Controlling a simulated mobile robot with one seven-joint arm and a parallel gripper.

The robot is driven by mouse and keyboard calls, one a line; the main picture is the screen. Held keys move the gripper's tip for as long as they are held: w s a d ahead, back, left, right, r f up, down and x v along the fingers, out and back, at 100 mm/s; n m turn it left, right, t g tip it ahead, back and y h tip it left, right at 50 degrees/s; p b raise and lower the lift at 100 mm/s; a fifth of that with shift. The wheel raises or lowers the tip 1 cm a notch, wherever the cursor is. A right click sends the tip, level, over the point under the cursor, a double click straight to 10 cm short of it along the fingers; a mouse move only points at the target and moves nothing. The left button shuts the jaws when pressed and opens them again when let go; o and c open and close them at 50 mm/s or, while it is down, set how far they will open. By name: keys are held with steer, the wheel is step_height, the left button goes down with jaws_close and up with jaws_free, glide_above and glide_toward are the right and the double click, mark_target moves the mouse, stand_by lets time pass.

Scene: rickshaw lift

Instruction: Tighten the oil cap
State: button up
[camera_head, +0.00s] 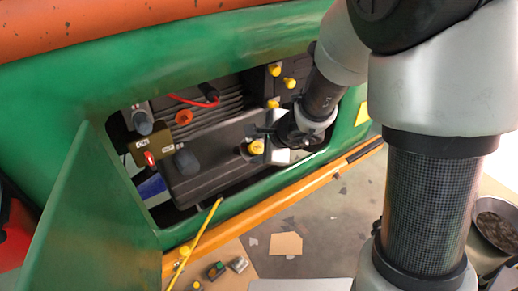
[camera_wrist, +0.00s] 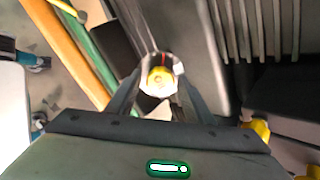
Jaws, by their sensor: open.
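A yellow cap (camera_head: 256,147), which looks like the oil cap, sits at the right end of the dark engine cover in the open bay. My gripper (camera_head: 250,143) reaches into the bay from the right and is at this cap. In the wrist view the yellow cap (camera_wrist: 160,80) shows between the two fingertips (camera_wrist: 163,66) of my gripper. The jaws are open, with one finger on each side of the cap. I cannot tell whether either finger touches it. The cap's underside and seat are hidden.
The green body's opening (camera_head: 340,131) surrounds the engine (camera_head: 215,165). An orange cap (camera_head: 184,117) and several yellow knobs (camera_head: 289,83) are nearby. An open green door (camera_head: 100,215) stands at left. A yellow rod (camera_head: 196,242) and an orange rail (camera_head: 270,203) lie in front.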

steer(key=shift+r+n, duration=0.1)
steer(key=shift+n, duration=1.1)
steer(key=n+b, duration=0.2)
steer(key=n, duration=0.1)
steer(key=shift+f+b, duration=0.3)
steer(key=shift+b, duration=0.05)
steer(key=n+b, duration=0.3)
steer(key=n, duration=0.1)
steer(key=shift+r, duration=0.15)
steer(key=shift+s+r+n+b, duration=0.15)
steer(key=shift+n+b, duration=0.5)
steer(key=shift+n, duration=0.85)
